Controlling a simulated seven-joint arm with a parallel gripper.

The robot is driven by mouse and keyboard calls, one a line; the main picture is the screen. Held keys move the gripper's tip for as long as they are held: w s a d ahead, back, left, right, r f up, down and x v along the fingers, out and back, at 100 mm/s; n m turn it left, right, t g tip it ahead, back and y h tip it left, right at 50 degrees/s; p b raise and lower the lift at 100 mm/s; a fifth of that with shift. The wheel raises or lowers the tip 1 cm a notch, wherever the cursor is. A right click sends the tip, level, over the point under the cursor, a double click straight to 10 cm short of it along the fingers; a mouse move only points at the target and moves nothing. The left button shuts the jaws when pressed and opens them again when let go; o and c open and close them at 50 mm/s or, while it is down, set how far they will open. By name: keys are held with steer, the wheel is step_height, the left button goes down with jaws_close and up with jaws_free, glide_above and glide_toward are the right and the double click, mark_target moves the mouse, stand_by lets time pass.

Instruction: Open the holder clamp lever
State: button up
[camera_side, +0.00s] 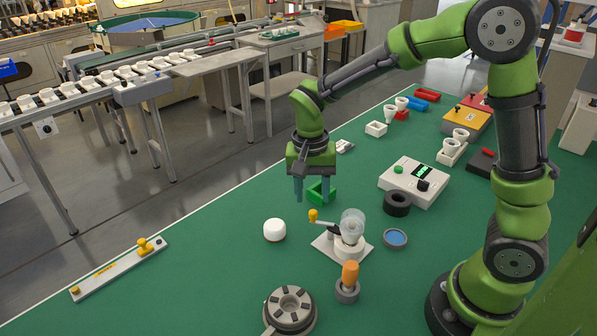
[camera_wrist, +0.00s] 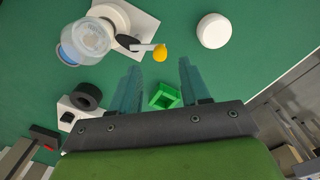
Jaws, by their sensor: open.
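The holder (camera_side: 352,252) has a white base plate and carries a clear bulb (camera_side: 352,222). In the wrist view the lever (camera_wrist: 142,47) points right from the holder (camera_wrist: 125,22), with the knob (camera_wrist: 160,53) just beyond my fingertips. My gripper (camera_side: 311,200) is open and empty, its fingers pointing down above and behind the knob. In the wrist view my gripper (camera_wrist: 157,68) has the knob roughly in line with the gap between its fingers. Contact is not visible.
A green open block (camera_side: 321,192) is close to my fingers. A white round cap (camera_side: 274,230) lies left of the holder. The left green mat is mostly clear.

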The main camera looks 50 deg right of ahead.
mark_target(313, 211)
step_height(313, 211, down, 5)
steer(key=shift+s+r, duration=0.1)
stand_by(0.3)
jaws_close()
